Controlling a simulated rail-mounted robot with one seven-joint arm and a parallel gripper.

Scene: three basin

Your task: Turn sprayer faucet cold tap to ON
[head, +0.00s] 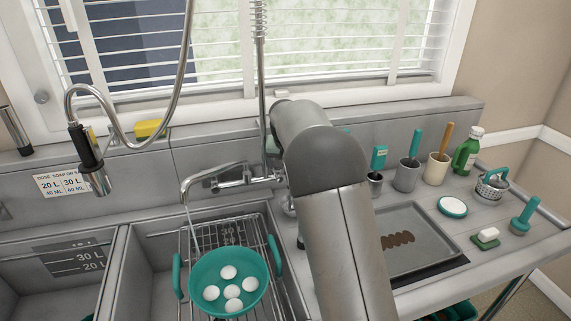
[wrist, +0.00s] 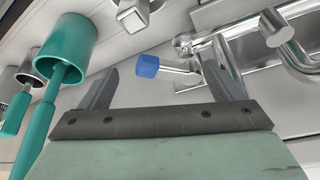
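The sprayer faucet's hanging spray head (head: 92,165) is at the left on a curved hose. Its metal spout (head: 213,170) reaches over the middle basin, and a thin stream of water appears to fall from its end. The blue-ended cold tap lever (wrist: 147,66) shows in the wrist view, attached to the chrome faucet body (wrist: 217,62). My gripper (wrist: 158,56) is open and empty, with the blue end appearing between its fingers; contact cannot be told. In the head view my arm hides the gripper and the tap.
A teal colander (head: 203,300) with several white eggs sits on a rack in the middle basin. Right of my arm are a grey tray (head: 430,245), cups with teal tools (head: 407,177), a green bottle (head: 467,152) and brushes. A teal cup (wrist: 72,40) is left of my fingers.

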